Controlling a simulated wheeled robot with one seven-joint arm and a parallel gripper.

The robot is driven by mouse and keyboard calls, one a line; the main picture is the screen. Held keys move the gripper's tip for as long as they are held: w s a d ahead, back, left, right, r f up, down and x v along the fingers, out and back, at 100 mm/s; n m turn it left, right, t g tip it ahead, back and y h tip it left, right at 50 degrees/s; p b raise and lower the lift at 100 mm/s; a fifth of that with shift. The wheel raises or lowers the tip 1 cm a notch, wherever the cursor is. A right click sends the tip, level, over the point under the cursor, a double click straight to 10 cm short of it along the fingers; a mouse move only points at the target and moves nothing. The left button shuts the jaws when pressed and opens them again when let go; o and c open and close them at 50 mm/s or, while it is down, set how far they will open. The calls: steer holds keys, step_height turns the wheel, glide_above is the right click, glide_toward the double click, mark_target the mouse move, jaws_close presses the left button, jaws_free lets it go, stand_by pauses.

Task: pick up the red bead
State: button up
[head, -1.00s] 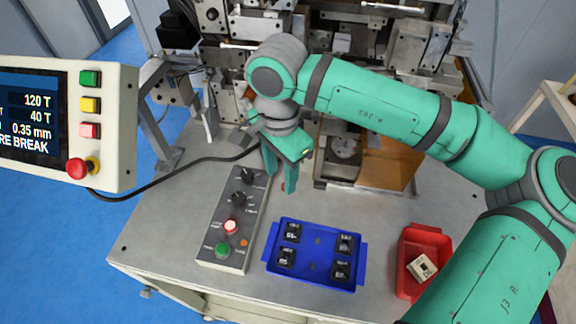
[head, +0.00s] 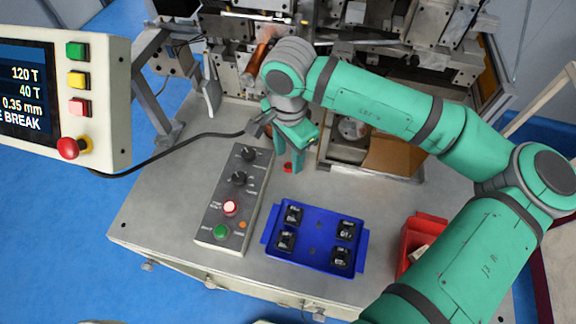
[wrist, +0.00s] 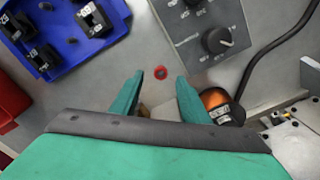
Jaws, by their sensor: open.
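The red bead (wrist: 161,72) lies on the grey metal bench top in the wrist view. It is small and round with a dark centre. In the head view the bead (head: 288,168) shows at my gripper's fingertips. My gripper (wrist: 158,85) is open, with its two green fingers apart and nothing between them that I can make out. In the wrist view the bead sits just beyond the fingertips, roughly midway between them. In the head view my gripper (head: 290,168) points down close over the bench.
A control box (head: 236,205) with knobs and lit buttons stands left of the bead. A blue tray (head: 312,257) with several black parts lies in front. A red bin (head: 432,222) is at the right. An orange-capped part (wrist: 216,99) stands close to one finger.

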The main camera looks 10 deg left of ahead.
mark_target(289, 165)
steer(key=shift+w+f, duration=0.15)
steer(key=shift+f, duration=1.55)
steer(key=shift+w, duration=0.15)
jaws_close()
steer(key=shift+a, duration=0.15)
